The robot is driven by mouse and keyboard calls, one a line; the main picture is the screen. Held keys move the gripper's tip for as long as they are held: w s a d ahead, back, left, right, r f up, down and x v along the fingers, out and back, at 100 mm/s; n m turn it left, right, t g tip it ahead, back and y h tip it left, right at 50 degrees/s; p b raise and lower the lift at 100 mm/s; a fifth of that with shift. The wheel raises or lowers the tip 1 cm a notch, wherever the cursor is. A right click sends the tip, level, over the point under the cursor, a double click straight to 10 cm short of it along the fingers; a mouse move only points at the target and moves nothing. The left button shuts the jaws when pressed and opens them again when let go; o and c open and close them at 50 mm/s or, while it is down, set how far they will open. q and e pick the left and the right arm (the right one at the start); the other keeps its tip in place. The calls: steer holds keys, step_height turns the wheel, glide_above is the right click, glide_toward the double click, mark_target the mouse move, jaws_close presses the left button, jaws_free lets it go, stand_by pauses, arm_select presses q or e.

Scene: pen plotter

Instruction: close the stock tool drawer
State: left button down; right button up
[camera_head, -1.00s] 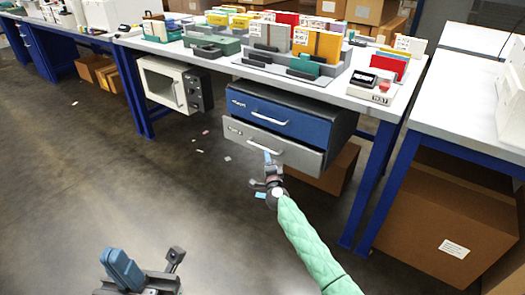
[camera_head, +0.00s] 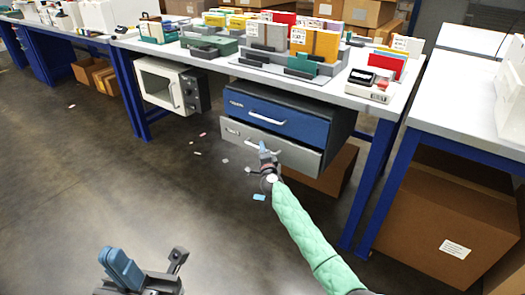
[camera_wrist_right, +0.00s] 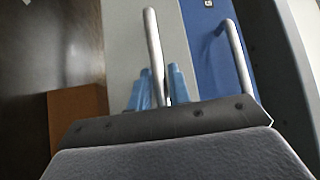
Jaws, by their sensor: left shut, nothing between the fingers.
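Under the bench hangs a two-drawer unit with a blue upper drawer (camera_head: 277,111) and a grey lower drawer (camera_head: 300,157). The grey front stands slightly forward of the blue one. Their labels are too small to read, so I cannot tell which is the stock tool drawer. My right gripper (camera_head: 266,151) is at the grey drawer's handle. In the right wrist view its two blue fingers (camera_wrist_right: 160,88) lie on either side of the grey drawer's bar handle (camera_wrist_right: 153,45); I cannot tell whether they grip it. My left gripper (camera_head: 148,268) is empty at the bottom left, far from the drawers.
The bench top (camera_head: 222,64) above carries racks and boxes. A white microwave-like unit (camera_head: 160,87) hangs left of the drawers. A cardboard box (camera_head: 318,178) stands behind and below them, and blue table legs (camera_head: 372,185) are to the right. The floor in front is mostly clear, with small scraps.

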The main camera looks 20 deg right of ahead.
mark_target(269, 147)
jaws_close()
steer(key=w+d, duration=0.2)
steer(key=d, duration=0.1)
steer(key=shift+w+d, duration=0.2)
steer(key=shift+w, duration=0.1)
steer(key=shift+o, duration=2.1)
jaws_free()
steer(key=shift+r, duration=0.1)
